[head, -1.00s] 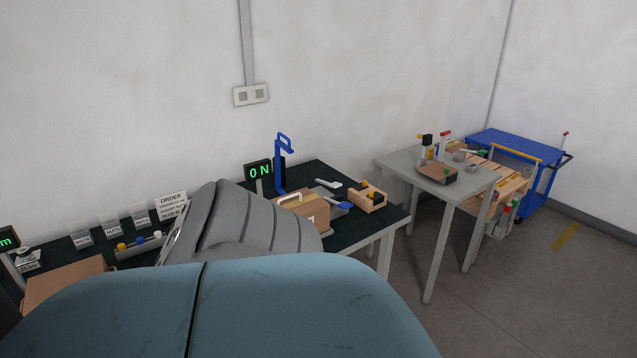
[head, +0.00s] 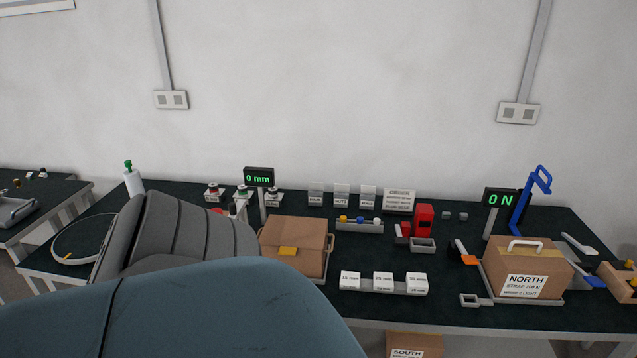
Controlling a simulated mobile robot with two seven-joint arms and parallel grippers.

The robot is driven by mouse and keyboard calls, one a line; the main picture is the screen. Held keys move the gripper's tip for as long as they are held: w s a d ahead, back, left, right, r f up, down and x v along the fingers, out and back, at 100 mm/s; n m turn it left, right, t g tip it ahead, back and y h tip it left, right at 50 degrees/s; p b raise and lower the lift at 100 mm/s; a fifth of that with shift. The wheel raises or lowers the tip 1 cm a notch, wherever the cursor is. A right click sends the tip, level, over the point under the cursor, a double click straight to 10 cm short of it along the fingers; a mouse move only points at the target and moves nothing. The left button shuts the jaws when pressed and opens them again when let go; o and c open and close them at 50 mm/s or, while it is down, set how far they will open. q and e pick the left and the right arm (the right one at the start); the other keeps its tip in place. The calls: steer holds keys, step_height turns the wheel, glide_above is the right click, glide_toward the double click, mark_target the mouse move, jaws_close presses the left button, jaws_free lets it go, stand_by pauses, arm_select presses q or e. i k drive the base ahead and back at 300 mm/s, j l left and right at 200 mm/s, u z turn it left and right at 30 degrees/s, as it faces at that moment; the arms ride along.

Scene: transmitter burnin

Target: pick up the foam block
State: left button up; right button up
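I cannot make out a foam block for certain in the head view. Two small grey blocks (head: 454,216) lie at the back of the dark bench (head: 230,315), too small to identify. Neither of my grippers shows. A large blue and grey shape at the lower left hides part of the bench.
The bench holds a brown box with a yellow tab (head: 297,238), a red device (head: 423,219), a row of white labelled boxes (head: 383,283), a NORTH carton (head: 530,260) and a blue stand (head: 530,200). A SOUTH carton (head: 414,344) is below the bench.

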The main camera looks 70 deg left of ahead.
mark_target(382, 281)
steer(key=u, duration=1.75)
